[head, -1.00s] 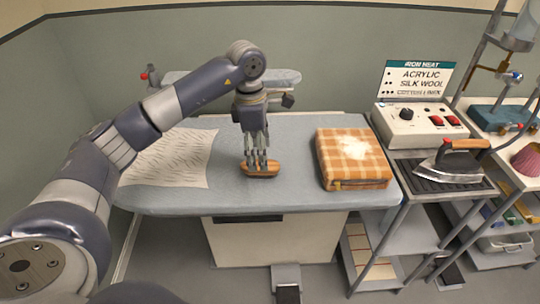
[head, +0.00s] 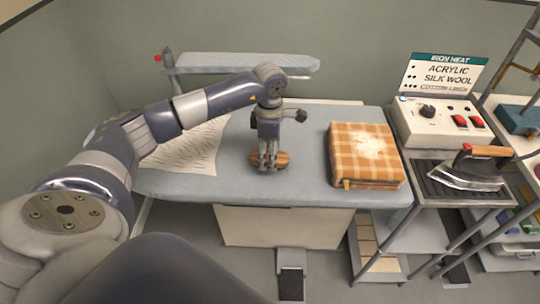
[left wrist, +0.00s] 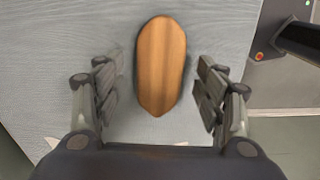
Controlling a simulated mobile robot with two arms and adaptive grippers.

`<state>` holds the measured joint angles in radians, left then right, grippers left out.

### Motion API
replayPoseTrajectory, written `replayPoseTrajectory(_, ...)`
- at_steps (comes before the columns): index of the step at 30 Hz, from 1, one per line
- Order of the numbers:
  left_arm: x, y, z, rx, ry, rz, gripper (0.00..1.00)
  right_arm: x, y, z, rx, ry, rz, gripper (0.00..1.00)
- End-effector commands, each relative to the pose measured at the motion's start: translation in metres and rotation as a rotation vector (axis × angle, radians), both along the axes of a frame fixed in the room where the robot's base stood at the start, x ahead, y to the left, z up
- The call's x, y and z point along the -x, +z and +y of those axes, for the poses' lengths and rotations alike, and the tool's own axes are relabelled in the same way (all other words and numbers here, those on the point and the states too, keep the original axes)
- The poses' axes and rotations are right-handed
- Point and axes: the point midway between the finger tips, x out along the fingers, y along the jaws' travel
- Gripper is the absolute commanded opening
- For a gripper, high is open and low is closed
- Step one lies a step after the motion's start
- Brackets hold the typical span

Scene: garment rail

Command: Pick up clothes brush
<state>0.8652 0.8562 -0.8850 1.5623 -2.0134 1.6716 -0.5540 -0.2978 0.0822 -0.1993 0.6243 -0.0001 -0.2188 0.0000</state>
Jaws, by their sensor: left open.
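The clothes brush (head: 282,160) has a brown wooden oval back and lies on the grey-blue ironing table (head: 310,190). In the left wrist view the brush (left wrist: 161,65) lies lengthwise between my spread fingers, with a gap on each side. My left gripper (head: 268,166) is open and points down at the brush, hiding part of it in the head view. Both of its fingers also show in the left wrist view (left wrist: 160,100), and nothing is held. My right gripper is not in view.
A folded orange checked cloth (head: 365,155) with a white patch lies right of the brush. A wrinkled pale sheet (head: 190,150) lies left. An iron (head: 470,168) and control box (head: 440,122) stand on the right-hand stand. A narrow padded board (head: 240,63) is behind.

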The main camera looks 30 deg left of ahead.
Motion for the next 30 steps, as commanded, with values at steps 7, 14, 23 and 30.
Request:
replayPoseTrajectory(7, -0.001, -0.018, -0.001, 0.000, -0.001, -0.001, 0.65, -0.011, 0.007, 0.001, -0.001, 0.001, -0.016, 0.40)
replayPoseTrajectory(14, -0.001, -0.018, 0.000, 0.000, -0.001, -0.001, 0.49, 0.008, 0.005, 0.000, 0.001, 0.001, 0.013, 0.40)
replayPoseTrajectory(23, -0.001, -0.018, 0.000, 0.000, 0.000, -0.001, 0.15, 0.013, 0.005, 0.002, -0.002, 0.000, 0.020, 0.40)
replayPoseTrajectory(30, -0.001, -0.016, 0.000, 0.001, 0.000, -0.003, 0.15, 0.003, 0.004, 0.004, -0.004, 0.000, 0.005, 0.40)
